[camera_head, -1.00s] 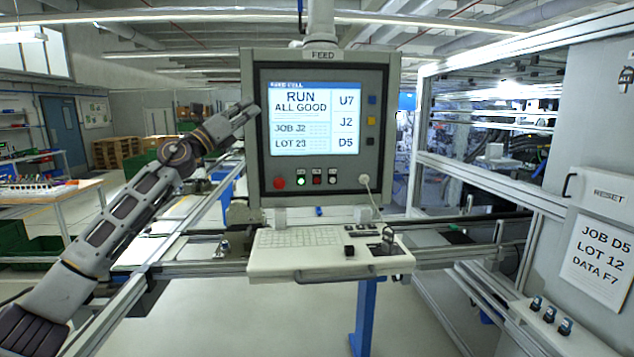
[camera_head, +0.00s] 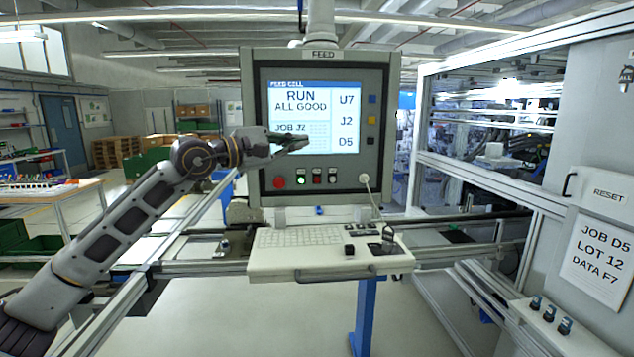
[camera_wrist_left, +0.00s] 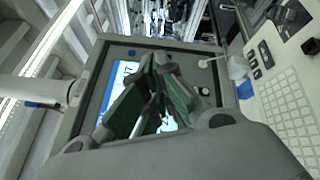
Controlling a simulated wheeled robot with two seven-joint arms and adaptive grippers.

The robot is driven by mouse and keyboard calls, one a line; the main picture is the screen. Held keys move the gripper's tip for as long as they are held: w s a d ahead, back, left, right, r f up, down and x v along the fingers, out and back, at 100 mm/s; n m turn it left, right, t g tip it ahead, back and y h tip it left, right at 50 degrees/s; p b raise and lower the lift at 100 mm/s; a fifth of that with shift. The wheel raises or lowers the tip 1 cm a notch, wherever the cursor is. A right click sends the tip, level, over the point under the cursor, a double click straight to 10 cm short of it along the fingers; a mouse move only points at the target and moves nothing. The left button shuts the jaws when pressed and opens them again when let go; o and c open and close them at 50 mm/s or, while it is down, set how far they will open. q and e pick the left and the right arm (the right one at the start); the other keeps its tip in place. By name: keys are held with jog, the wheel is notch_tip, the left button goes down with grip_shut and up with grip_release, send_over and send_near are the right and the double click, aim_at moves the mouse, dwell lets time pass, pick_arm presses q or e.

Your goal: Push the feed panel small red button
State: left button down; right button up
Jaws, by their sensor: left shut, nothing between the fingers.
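The feed panel (camera_head: 386,135) is a grey box with a lit screen (camera_head: 315,105) reading RUN ALL GOOD. Along its lower edge are a large red button (camera_head: 279,183), a green-lit button (camera_head: 301,179), the small red button (camera_head: 317,179) and a dark button (camera_head: 333,178). My left gripper (camera_head: 303,143) is shut and empty. It is in front of the lower screen, above the small red button in the head view, and covers the LOT line. In the left wrist view the gripper (camera_wrist_left: 158,62) covers much of the panel; I cannot make out the small red button there. My right gripper is not in view.
A keyboard shelf (camera_head: 330,265) juts out below the panel. A white cable plug (camera_head: 364,179) sits at the panel's lower right, its cable hanging to the shelf. At right is a framed machine with a RESET cover (camera_head: 600,195) and several dark knobs (camera_head: 550,314).

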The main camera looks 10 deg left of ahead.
pick_arm(q)
jog(key=a+f+m+y, duration=0.3)
jog(key=f+m+y, duration=0.3)
jog(key=m, duration=0.6)
jog(key=shift+w+f, duration=0.2)
jog(key=shift+f, duration=0.25)
jog(key=shift+w+m, duration=0.1)
jog(key=shift+m, duration=0.5)
